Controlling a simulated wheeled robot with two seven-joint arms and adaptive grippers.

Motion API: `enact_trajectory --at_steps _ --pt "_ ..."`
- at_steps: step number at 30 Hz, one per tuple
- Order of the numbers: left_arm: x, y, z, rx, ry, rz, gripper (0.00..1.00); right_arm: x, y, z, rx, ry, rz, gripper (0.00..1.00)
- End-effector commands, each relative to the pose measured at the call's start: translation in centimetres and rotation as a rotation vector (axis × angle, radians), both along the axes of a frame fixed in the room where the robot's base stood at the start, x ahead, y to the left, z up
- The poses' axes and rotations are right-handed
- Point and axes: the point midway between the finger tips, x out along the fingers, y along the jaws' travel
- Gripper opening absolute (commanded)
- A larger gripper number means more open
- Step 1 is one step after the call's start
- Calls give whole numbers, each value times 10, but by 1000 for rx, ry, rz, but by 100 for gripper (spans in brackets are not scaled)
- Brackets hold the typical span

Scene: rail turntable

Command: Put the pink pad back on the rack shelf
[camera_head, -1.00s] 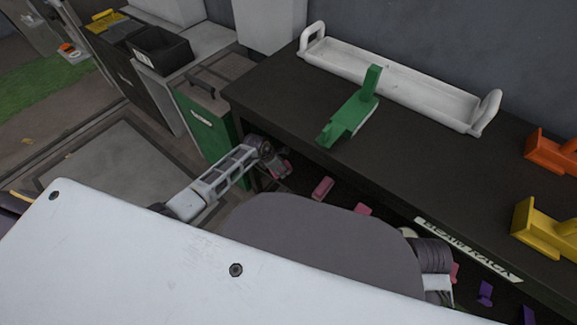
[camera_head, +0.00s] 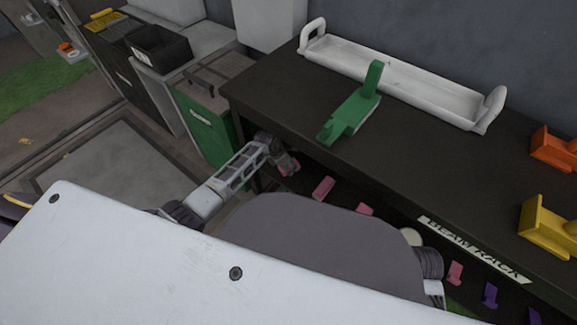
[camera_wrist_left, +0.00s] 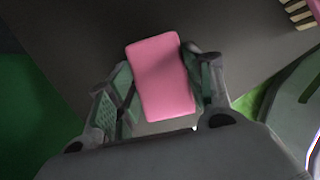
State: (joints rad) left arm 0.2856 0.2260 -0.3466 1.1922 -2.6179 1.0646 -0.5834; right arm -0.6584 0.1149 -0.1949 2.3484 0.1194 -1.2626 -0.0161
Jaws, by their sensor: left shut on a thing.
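The pink pad (camera_wrist_left: 162,78) is held between the two fingers of my left gripper (camera_wrist_left: 160,95) in the left wrist view. In the head view my left gripper (camera_head: 287,166) is at the front edge of the dark rack, by its left end, and a bit of pink shows at its fingers. The rack shelf (camera_head: 395,218) lies under the rack's top, in shadow. Much of it is hidden by my own body. My right gripper is not in view.
Pink pieces (camera_head: 323,187) and purple pieces (camera_head: 490,294) sit along the shelf. On the rack's top are a white tray (camera_head: 400,88), a green block (camera_head: 350,117), an orange block (camera_head: 553,147) and a yellow block (camera_head: 550,228). A green cabinet (camera_head: 205,120) stands left.

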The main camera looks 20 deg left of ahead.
Motion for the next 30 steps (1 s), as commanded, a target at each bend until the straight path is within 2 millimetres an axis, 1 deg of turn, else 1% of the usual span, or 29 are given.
enact_trajectory --at_steps 16,17,21,30 --pt "0 0 -3 1 -1 -1 32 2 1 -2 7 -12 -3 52" --pt "0 0 -3 0 0 -1 54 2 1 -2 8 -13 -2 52" --pt "0 0 -3 0 0 -1 72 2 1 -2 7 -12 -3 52" --pt "0 0 -3 0 0 -1 73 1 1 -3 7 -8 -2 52"
